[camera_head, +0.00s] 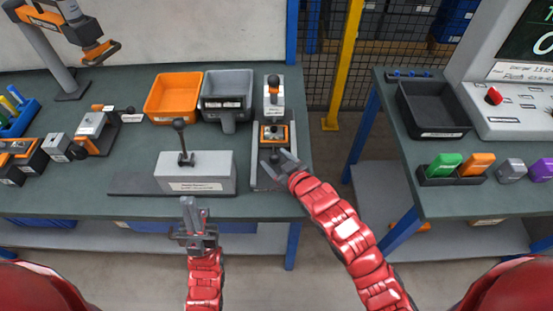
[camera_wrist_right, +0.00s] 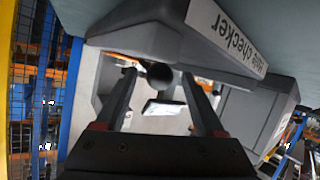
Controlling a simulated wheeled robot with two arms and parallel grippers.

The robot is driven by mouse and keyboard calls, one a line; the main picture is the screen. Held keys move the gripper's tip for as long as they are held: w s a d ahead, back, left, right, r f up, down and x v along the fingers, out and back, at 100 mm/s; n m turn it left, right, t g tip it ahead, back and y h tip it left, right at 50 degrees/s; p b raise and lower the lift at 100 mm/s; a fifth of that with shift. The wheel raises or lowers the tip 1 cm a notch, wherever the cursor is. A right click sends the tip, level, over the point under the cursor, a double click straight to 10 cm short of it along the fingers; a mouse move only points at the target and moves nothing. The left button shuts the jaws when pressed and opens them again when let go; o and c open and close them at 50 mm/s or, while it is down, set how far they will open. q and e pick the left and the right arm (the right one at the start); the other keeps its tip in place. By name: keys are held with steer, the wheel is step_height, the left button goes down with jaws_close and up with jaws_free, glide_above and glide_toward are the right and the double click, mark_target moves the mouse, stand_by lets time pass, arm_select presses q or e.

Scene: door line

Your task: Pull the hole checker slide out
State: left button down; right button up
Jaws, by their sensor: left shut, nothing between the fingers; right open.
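The hole checker (camera_head: 263,137) is a narrow grey unit with an orange part at the right end of the left bench. Its label reads upside down in the right wrist view (camera_wrist_right: 232,36). A dark round knob (camera_wrist_right: 160,75) at its front is the slide's handle, as far as I can tell. My right gripper (camera_head: 277,161) is open at the unit's front. In the wrist view its fingers stand either side of the knob, with no clear contact. The slide itself is mostly hidden. My left gripper (camera_head: 193,211) is shut and empty, at the bench's front edge.
A grey block with a black lever (camera_head: 205,172) stands left of the hole checker. Behind are an orange bin (camera_head: 173,98) and a grey bin (camera_head: 227,90). A gap separates this bench from the right bench (camera_head: 455,194). A yellow post (camera_head: 343,65) stands behind the gap.

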steer(key=shift+c, duration=0.2)
jaws_close()
stand_by(1.1)
